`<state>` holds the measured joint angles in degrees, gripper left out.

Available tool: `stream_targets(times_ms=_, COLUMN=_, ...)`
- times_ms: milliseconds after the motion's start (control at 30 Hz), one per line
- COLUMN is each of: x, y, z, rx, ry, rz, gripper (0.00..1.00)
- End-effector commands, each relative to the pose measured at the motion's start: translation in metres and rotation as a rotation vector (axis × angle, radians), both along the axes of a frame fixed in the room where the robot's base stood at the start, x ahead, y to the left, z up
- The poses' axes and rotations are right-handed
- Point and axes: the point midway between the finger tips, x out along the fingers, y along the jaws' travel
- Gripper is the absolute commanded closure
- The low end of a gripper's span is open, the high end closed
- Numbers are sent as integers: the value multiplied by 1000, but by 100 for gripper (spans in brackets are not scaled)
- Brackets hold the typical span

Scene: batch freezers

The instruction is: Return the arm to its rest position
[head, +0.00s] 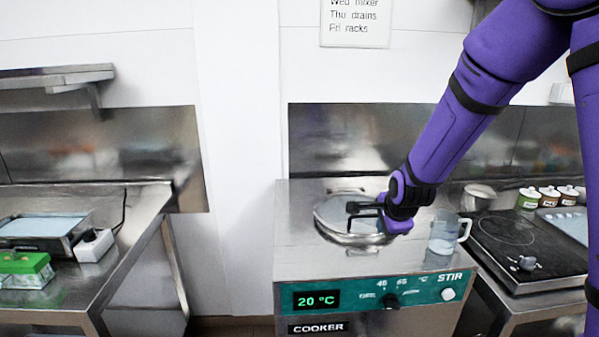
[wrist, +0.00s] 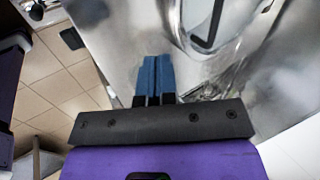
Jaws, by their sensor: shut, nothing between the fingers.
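My purple arm reaches down from the upper right in the head view. My gripper (head: 366,208) is over the round metal lid (head: 345,222) on top of the cooker (head: 300,245). In the wrist view my gripper (wrist: 157,75) has its two blue fingertips pressed together with nothing between them. The lid's handle (wrist: 208,30) shows beyond the fingertips, apart from them in that picture. In the head view the gripper partly hides the lid, and I cannot tell there whether it touches the lid.
A clear jug (head: 443,237) stands close to the right of my gripper on the cooker. A hotplate (head: 510,235) and several small jars (head: 529,197) are farther right. A left bench holds a tray (head: 45,226) and a green box (head: 24,266).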

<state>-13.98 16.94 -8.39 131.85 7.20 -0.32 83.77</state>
Motion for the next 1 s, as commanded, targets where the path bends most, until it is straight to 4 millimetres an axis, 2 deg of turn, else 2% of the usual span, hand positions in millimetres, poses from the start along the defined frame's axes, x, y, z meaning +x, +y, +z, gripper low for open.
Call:
stream_targets(times_ms=33, x=-7, y=-2, z=16, rx=-14, ry=-4, rz=37, gripper=100)
stream_targets(times_ms=200, x=-38, y=-10, z=64, rx=-94, ry=3, rz=210, gripper=100)
stream_targets(times_ms=500, x=-108, y=-24, z=134, rx=-256, ry=8, rz=524, gripper=100)
stream_targets(times_ms=700, x=-161, y=-33, z=170, rx=-377, ry=11, rz=735, gripper=100)
stream_targets(times_ms=1000, x=-248, y=-44, z=204, rx=-572, ry=25, rz=1040, gripper=100)
